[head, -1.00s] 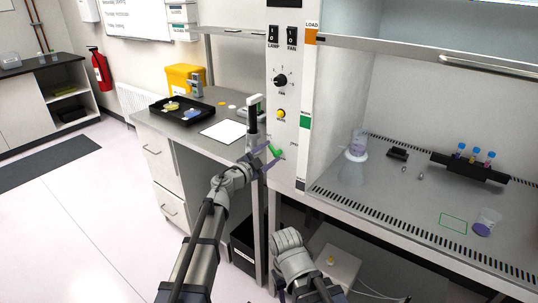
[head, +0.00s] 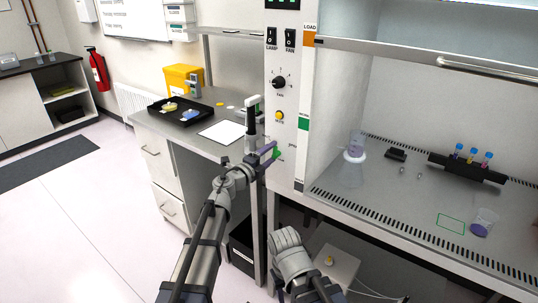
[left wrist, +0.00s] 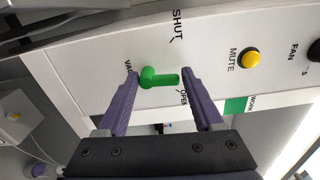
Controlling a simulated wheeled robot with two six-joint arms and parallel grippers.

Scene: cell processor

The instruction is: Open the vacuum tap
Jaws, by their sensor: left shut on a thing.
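The green vacuum tap (left wrist: 160,78) is on the white front panel, between the printed words VAC, SHUT and OPEN. In the left wrist view its handle points right, between the SHUT and OPEN marks and closer to OPEN. My left gripper (left wrist: 159,73) is shut on the tap, with one purple finger by its round end and the other by the handle's tip. In the head view the tap (head: 276,154) shows just beside my left gripper (head: 270,151), which partly covers it. My right arm is low in the middle; its fingers cannot be seen.
Above the tap are the yellow MUTE button (left wrist: 250,60) and a black fan knob (head: 278,83). The cabinet's open work surface (head: 400,205) is to the right, with tubes and cups. A bench (head: 172,125) with a black tray (head: 183,116) is on the left.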

